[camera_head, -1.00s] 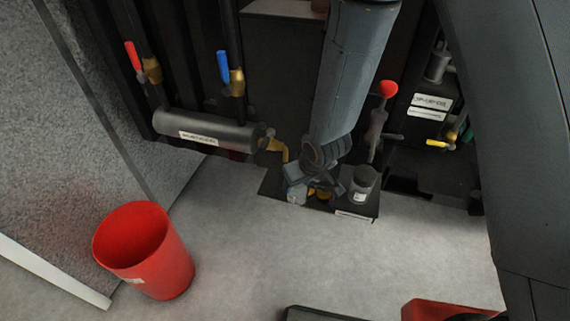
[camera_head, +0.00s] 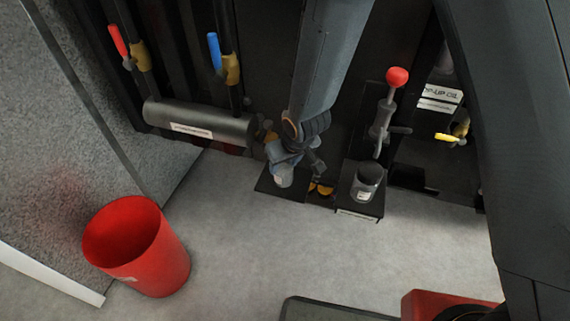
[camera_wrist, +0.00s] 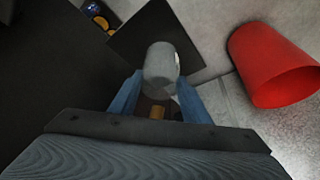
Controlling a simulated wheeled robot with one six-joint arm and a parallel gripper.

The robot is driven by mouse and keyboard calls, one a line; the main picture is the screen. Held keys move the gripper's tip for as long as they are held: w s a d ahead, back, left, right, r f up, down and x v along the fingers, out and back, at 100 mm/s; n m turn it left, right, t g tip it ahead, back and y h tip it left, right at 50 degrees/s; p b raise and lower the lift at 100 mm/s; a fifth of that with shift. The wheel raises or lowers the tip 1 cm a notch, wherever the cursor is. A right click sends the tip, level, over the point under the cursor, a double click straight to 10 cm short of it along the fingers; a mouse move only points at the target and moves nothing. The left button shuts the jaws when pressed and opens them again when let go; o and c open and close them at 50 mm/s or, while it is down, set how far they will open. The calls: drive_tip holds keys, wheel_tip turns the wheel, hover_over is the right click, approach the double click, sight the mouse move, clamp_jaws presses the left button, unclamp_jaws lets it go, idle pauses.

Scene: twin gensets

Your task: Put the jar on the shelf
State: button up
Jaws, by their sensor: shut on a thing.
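A grey jar (camera_wrist: 160,62) with a pale label is between the blue fingers of my gripper (camera_wrist: 160,82) in the wrist view. In the head view my gripper (camera_head: 284,160) is shut on this jar (camera_head: 283,178), which looks upright. The jar is over the left part of a low dark ledge (camera_head: 264,187); I cannot tell whether it touches it. A dark square plate (camera_wrist: 130,42) shows behind the jar in the wrist view. A second dark cup-like container (camera_head: 367,182) stands on the right block (camera_head: 362,208) of the ledge. Which surface is the shelf is unclear.
Yellow-topped items (camera_head: 320,189) sit between the two dark surfaces. A red-knobbed lever (camera_head: 396,78) rises behind the right container. A horizontal cylinder (camera_head: 200,127) and valves are at left. A red bin (camera_head: 135,247) stands on the open floor.

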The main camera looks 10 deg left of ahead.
drive_tip(key=o, duration=0.6)
drive_tip(key=shift+f, duration=0.2)
drive_tip(key=o, duration=0.4)
drive_tip(key=shift+r, duration=0.1)
drive_tip(key=p+v, duration=0.5)
drive_tip(key=v, duration=0.7)
drive_tip(key=shift+r, duration=0.15)
